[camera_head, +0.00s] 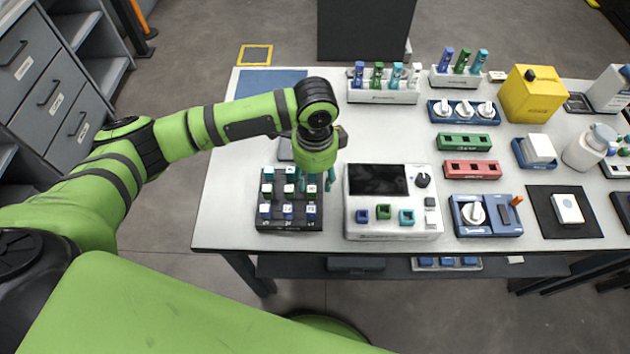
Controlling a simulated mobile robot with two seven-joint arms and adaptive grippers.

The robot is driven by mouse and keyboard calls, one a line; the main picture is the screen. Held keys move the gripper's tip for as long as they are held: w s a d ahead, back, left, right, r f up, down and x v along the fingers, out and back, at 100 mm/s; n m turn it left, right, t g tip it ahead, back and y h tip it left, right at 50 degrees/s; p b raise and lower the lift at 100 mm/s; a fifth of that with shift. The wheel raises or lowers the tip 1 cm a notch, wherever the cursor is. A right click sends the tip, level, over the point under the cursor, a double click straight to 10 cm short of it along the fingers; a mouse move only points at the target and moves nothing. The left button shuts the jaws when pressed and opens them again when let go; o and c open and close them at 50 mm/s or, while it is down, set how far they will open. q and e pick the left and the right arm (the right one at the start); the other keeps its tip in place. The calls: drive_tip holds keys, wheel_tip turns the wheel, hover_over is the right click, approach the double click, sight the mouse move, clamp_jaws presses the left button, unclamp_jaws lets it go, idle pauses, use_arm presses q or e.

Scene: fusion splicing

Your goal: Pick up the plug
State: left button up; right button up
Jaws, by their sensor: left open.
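A black rack (262,226) near the left front of the table holds several small plugs in rows. The back row is teal (267,173), the middle row green (267,191), and the front row blue (288,212). My left gripper (317,183) points down over the right back part of the rack, its teal fingers apart. The arm's wrist and the fingers partly hide the plugs at the rack's back right corner. I cannot tell whether the fingers touch a plug. My right gripper is not in view.
A white device (393,228) with a dark screen and three coloured sockets stands close to the right of the rack. Behind it are holders with upright coloured connectors (377,96). Green (463,142) and red (472,169) blocks and a yellow container (529,95) stand farther right.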

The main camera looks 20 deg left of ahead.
sight(311, 189)
use_arm(q)
drive_tip(key=f, duration=0.2)
drive_tip(key=s+f+p, duration=0.1)
drive_tip(key=shift+a, duration=0.3)
drive_tip(key=shift+w+f, duration=0.2)
drive_tip(key=shift+f, duration=1.15)
drive_tip(key=shift+s, duration=0.15)
drive_tip(key=shift+f, duration=0.1)
drive_tip(key=c, duration=0.6)
drive_tip(key=shift+s, duration=0.15)
drive_tip(key=c, duration=0.3)
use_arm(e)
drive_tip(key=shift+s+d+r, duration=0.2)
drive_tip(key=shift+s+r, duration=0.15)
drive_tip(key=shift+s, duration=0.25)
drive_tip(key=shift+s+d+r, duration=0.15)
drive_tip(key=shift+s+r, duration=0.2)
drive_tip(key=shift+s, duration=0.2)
